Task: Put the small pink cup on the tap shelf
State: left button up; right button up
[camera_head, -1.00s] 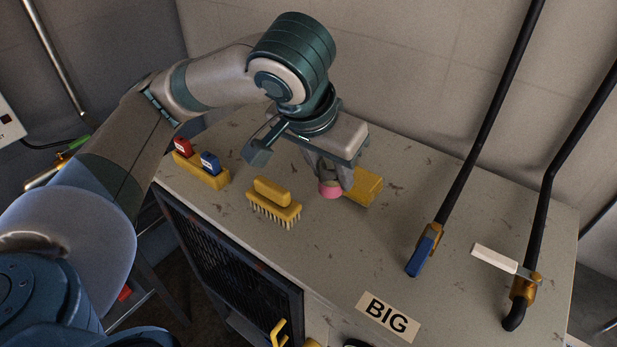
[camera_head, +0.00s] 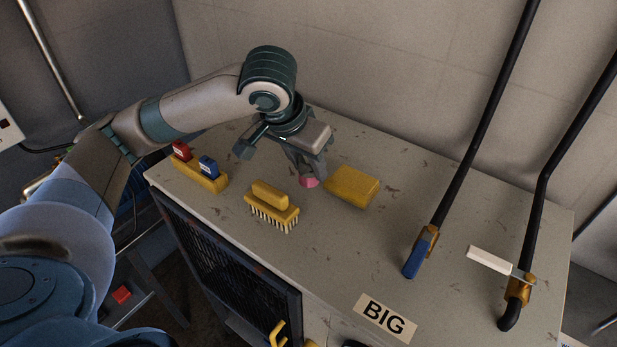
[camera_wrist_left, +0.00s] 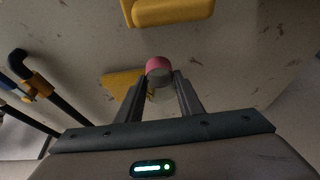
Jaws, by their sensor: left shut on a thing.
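The small pink cup (camera_head: 309,183) is between the fingertips of my left gripper (camera_head: 308,176), which is shut on it. In the left wrist view the cup (camera_wrist_left: 159,65) shows pink and grey at the ends of the two fingers (camera_wrist_left: 160,76). The fingers hide part of it in the head view. It is over the worn grey top (camera_head: 330,260), between a yellow brush and a yellow block; I cannot tell how high. Two black pipes with brass taps, one with a blue lever (camera_head: 413,257) and one with a white lever (camera_head: 489,260), are at the right. My right gripper is not in view.
The yellow block (camera_head: 352,187) lies just right of the cup. The yellow brush (camera_head: 272,203) lies nearer the front edge. A yellow holder (camera_head: 202,178) with red and blue pieces stands at the left. A BIG label (camera_head: 385,317) is at the front.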

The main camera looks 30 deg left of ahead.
aim_at(309, 179)
pick_arm(q)
jog(key=shift+f+p, duration=0.5)
jog(key=shift+f, duration=1.5)
jog(key=o, duration=1)
jog(key=b+v, duration=0.1)
jog(key=v, duration=1.1)
jog(key=shift+r, duration=0.1)
jog(key=shift+o, duration=0.3)
